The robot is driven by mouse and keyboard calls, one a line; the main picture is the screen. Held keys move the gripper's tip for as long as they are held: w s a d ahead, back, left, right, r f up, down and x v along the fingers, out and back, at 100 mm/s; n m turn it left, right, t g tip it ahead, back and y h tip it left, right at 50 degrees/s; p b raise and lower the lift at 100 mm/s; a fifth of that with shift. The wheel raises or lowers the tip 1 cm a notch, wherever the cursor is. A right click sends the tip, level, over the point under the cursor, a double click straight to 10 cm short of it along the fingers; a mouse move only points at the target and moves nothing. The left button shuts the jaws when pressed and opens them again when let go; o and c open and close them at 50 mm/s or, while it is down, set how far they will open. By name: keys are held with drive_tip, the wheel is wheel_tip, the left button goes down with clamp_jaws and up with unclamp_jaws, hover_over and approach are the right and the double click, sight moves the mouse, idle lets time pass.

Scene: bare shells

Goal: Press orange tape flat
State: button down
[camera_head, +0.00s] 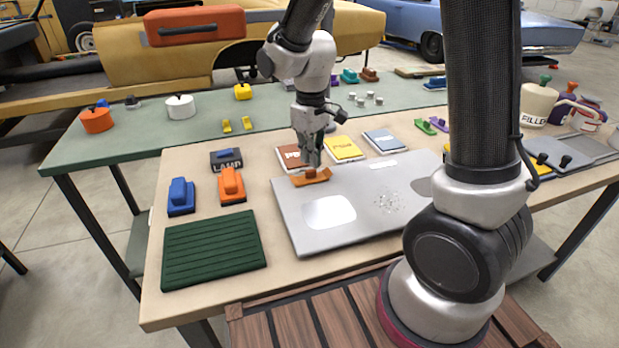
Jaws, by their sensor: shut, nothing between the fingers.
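The orange tape (320,178) lies as a short strip at the back left edge of the silver metal panel (290,215). A raised brownish lump shows at its middle, under my gripper, and its ends look slightly uneven. My gripper (311,164) points down with its fingers together and empty, right over the tape. The fingertips appear to touch or nearly touch it; I cannot tell which. Part of the tape's back edge is hidden behind the fingers.
Brown (292,157), yellow (343,149) and blue (383,140) packs lie just behind the panel. Blue (181,196) and orange (231,186) sanding blocks and a green ribbed mat (213,250) lie left.

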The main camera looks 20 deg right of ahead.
sight(311, 170)
drive_tip(key=shift+f, duration=1)
idle(0.3)
idle(0.6)
drive_tip(key=shift+r, duration=3.55)
drive_tip(key=s+d+r+m+t, duration=0.2)
drive_tip(key=s+d+r, duration=0.4)
drive_tip(key=s, duration=0.3)
drive_tip(key=s+d+r+m+t, duration=0.2)
drive_tip(key=s+d+r+m, duration=0.2)
drive_tip(key=s+d, duration=0.5)
drive_tip(key=shift+v, duration=1.05)
drive_tip(key=shift+s+a, duration=0.15)
